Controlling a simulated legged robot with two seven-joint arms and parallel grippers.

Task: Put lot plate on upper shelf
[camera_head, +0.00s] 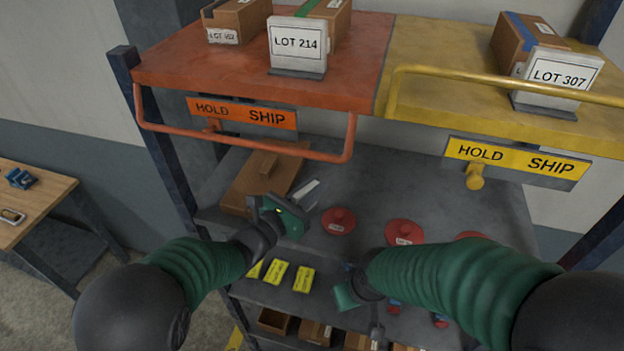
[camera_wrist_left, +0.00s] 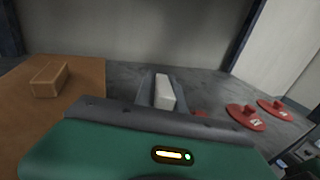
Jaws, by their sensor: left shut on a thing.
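My left gripper (camera_head: 302,205) is over the left part of the middle shelf (camera_head: 375,190). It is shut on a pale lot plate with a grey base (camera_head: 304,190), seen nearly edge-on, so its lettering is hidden. In the left wrist view the plate (camera_wrist_left: 164,92) stands just beyond my green gripper body. On the upper shelf, a LOT 214 plate (camera_head: 298,44) stands on the orange left half (camera_head: 180,65) and a LOT 307 plate (camera_head: 556,78) on the yellow right half (camera_head: 430,45). My right gripper (camera_head: 347,292) is low near the shelf front; its jaws are unclear.
An orange rail (camera_head: 240,151) and a yellow rail (camera_head: 500,78) edge the upper shelf, with HOLD SHIP signs below. A brown board (camera_head: 240,190) and red discs (camera_head: 338,220) lie on the middle shelf. Cardboard boxes (camera_head: 240,18) stand behind the upper plates. A wooden table (camera_head: 35,205) is left.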

